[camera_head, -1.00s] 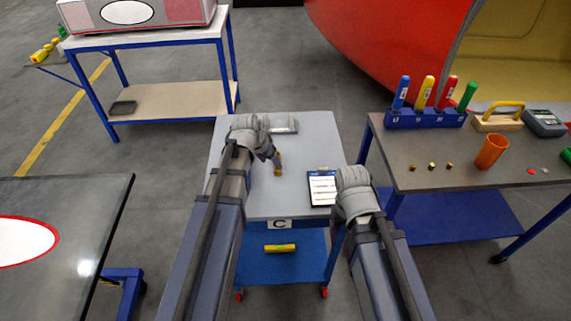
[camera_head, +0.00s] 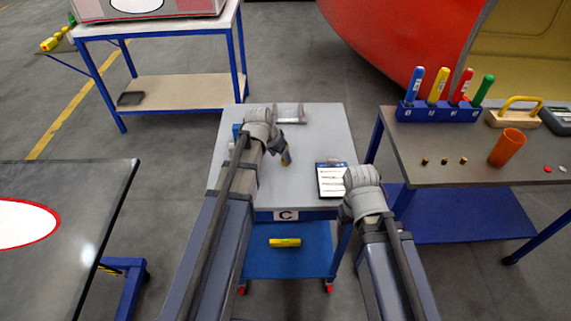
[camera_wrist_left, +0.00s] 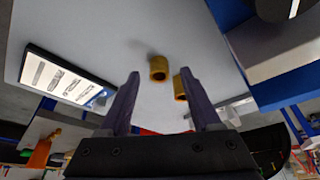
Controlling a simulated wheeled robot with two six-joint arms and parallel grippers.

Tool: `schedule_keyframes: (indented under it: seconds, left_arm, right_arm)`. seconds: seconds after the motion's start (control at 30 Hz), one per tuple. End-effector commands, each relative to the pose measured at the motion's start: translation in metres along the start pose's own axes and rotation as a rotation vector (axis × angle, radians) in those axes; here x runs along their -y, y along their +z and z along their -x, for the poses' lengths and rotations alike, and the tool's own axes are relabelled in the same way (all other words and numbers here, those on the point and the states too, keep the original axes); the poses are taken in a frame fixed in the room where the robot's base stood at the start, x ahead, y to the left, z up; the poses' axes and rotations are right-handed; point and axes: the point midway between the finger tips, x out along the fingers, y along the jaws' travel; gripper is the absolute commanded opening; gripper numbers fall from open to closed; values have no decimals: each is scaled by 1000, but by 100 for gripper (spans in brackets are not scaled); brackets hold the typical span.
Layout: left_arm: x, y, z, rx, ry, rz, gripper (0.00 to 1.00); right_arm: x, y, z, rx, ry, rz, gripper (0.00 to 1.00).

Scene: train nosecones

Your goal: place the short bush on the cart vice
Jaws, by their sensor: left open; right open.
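Two brass-coloured bushes show in the left wrist view: one (camera_wrist_left: 158,69) stands on the cart top between my fingertips, and another (camera_wrist_left: 180,88) is beside the right-hand finger, partly hidden by it. I cannot tell which is shorter. In the head view one bush (camera_head: 285,164) shows just below my left fingers. My left gripper (camera_head: 287,155) is open, low over the grey cart top (camera_head: 315,140). A blue and grey fixture (camera_head: 237,130), possibly the vice, is partly hidden behind my left wrist. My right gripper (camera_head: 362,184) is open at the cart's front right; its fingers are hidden.
A clipboard (camera_head: 331,180) lies beside my right gripper. A grey fixture (camera_head: 290,114) sits at the cart's back edge. A yellow item (camera_head: 285,242) lies on the lower shelf. The right table (camera_head: 440,165) holds screwdrivers, an orange cup (camera_head: 507,148) and small brass pieces.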

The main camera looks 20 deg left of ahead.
Motion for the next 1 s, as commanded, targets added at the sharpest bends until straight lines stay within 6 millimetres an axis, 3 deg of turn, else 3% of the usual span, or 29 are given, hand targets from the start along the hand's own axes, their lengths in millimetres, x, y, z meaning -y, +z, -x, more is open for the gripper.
schedule_keyframes:
  seconds: [0.03, 0.2, 0.53, 1.0]
  left_arm:
    - [1, 2, -13, 0, 0, 0, 64]
    - [2, 3, -33, 0, 0, 0, 64]
    - [1, 1, -36, -1, 0, 0, 64]
    - [2, 1, -36, 0, 0, 0, 12]
  right_arm:
    - [1, -1, -12, 0, 0, 0, 73]
    - [3, -2, -32, 0, 0, 0, 73]
    - [3, -2, -33, 0, 0, 0, 73]
    - [3, -2, -33, 0, 0, 0, 73]
